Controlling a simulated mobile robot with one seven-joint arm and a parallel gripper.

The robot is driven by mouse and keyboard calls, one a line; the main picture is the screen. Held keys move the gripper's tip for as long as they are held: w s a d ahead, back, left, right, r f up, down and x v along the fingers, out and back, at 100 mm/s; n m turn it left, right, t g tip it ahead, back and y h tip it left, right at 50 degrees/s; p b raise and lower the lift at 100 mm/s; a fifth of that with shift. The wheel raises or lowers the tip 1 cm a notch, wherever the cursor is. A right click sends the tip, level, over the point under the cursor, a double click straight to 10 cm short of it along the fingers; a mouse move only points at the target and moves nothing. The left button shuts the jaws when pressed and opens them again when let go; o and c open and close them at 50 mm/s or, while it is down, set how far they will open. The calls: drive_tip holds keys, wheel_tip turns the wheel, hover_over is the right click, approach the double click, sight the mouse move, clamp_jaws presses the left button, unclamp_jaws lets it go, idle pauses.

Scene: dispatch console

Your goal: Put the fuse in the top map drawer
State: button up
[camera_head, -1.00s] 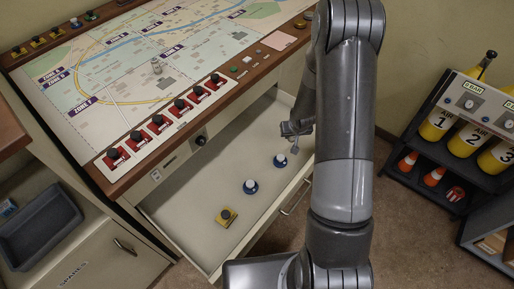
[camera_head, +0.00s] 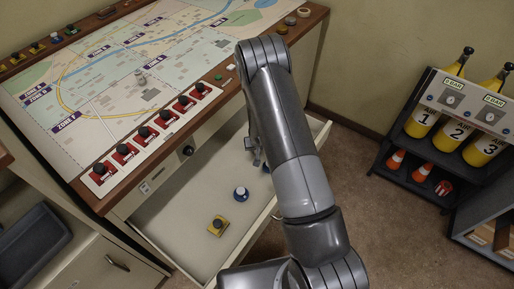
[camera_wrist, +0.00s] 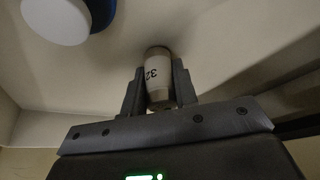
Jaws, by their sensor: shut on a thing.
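The fuse (camera_wrist: 158,78) is a pale cylinder marked 32, with darker ends. It is between the two fingers of my gripper (camera_wrist: 159,88), which is shut on it. The open top map drawer (camera_head: 177,217) is under the console's map top. In the head view my gripper (camera_head: 256,156) is inside the drawer's outline, towards its far right part, and the fuse cannot be made out there. In the wrist view the pale drawer floor (camera_wrist: 112,75) lies beyond the fuse. I cannot tell whether the fuse touches it.
In the drawer are a yellow piece with a dark knob (camera_head: 217,225) and a blue-and-white piece (camera_head: 240,194). Red switches (camera_head: 146,132) line the console edge above. An air-bottle rack (camera_head: 452,120) stands at right.

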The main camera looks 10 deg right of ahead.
drive_tip(key=shift+f, duration=0.15)
drive_tip(key=o, duration=1)
